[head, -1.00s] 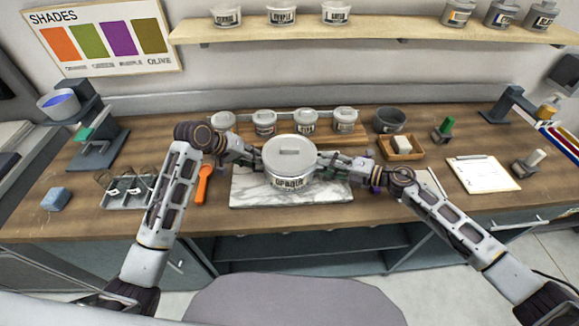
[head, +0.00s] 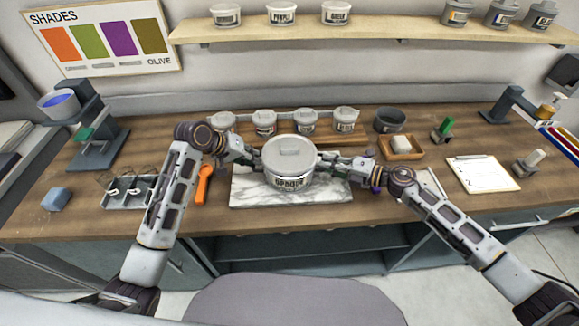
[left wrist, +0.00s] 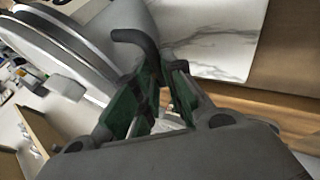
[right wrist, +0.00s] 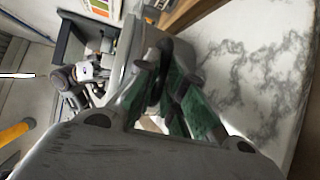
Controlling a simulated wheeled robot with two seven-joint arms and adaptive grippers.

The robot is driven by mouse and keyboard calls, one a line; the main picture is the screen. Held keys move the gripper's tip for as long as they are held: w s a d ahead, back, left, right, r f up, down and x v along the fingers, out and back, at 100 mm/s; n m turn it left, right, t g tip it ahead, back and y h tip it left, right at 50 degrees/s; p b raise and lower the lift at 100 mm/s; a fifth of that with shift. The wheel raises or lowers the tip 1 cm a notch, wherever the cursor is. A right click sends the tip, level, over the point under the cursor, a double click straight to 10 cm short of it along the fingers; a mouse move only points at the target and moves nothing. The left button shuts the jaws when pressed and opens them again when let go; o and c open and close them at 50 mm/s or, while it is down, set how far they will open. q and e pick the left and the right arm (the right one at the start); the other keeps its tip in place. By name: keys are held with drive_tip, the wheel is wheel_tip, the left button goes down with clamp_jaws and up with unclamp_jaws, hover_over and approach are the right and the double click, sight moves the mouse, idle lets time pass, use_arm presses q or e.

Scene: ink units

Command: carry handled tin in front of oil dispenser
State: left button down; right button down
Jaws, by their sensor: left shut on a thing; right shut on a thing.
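The handled tin (head: 289,160), a large pale grey lidded pot with a dark printed label, is upright over the marble slab (head: 255,194). Whether its base touches the slab I cannot tell. My left gripper (head: 256,161) is shut on the tin's left handle; the dark curved handle (left wrist: 135,42) shows at its fingers in the left wrist view. My right gripper (head: 328,162) is shut on the tin's right handle, and its fingers (right wrist: 160,78) show in the right wrist view. A small bottle with an amber top (head: 550,106), possibly the oil dispenser, stands at the back right.
Several small labelled tubs (head: 265,122) stand behind the tin. A dark bowl (head: 389,120), a wooden tray with a white block (head: 402,151) and a clipboard (head: 483,173) are to the right. An orange tool (head: 203,184) and a metal tray (head: 128,198) lie left.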

use_arm(q)
drive_tip(key=shift+a+f, duration=0.1)
use_arm(e)
drive_tip(key=shift+r, duration=0.1)
use_arm(q)
drive_tip(key=shift+w+r+p, duration=0.15)
drive_tip(key=shift+r+p, duration=0.2)
drive_tip(key=shift+r, duration=0.05)
use_arm(e)
drive_tip(key=shift+w+r, duration=0.1)
drive_tip(key=shift+r, duration=0.2)
